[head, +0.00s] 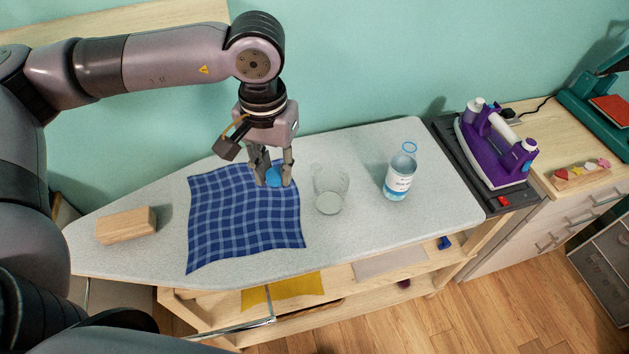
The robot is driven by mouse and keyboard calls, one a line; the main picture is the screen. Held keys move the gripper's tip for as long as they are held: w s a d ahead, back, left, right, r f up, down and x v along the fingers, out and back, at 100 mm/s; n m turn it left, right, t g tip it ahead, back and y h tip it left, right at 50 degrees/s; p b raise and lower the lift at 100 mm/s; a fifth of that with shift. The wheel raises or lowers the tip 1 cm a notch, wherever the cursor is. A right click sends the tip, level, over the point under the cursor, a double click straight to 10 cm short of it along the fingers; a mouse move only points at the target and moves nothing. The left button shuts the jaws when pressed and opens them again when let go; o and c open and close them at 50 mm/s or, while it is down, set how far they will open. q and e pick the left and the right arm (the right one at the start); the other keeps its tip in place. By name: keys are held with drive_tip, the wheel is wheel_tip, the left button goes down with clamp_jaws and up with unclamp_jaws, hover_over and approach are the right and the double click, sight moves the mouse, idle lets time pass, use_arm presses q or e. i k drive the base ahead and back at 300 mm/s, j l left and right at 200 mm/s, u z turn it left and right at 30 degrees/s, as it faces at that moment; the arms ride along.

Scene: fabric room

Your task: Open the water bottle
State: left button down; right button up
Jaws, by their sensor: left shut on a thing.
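The water bottle (400,178) stands upright on the ironing board, right of the middle. It is clear, with a white and blue label, and its top shows a blue ring with no cap on it. My left gripper (273,178) points down over the right part of the checked cloth, well to the left of the bottle. It is shut on a small round blue thing, which looks like the bottle cap (274,174). I cannot tell whether the cap touches the cloth. My right gripper is not in view.
An empty clear glass (329,190) stands between my left gripper and the bottle. The blue checked cloth (240,225) lies flat on the ironing board (345,250). A wooden block (126,226) lies at the left. A purple iron (494,145) rests at the right end.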

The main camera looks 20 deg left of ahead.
sight(402, 168)
drive_tip(key=i+l+u, duration=0.1)
drive_tip(key=u, duration=0.25)
drive_tip(key=i+l+u, duration=0.1)
drive_tip(key=l+u, duration=0.15)
drive_tip(key=u, duration=0.15)
drive_tip(key=l+u, duration=0.2)
drive_tip(key=u, duration=0.15)
drive_tip(key=i+l, duration=0.1)
drive_tip(key=l, duration=0.25)
drive_tip(key=i+l, duration=0.1)
drive_tip(key=l, duration=0.2)
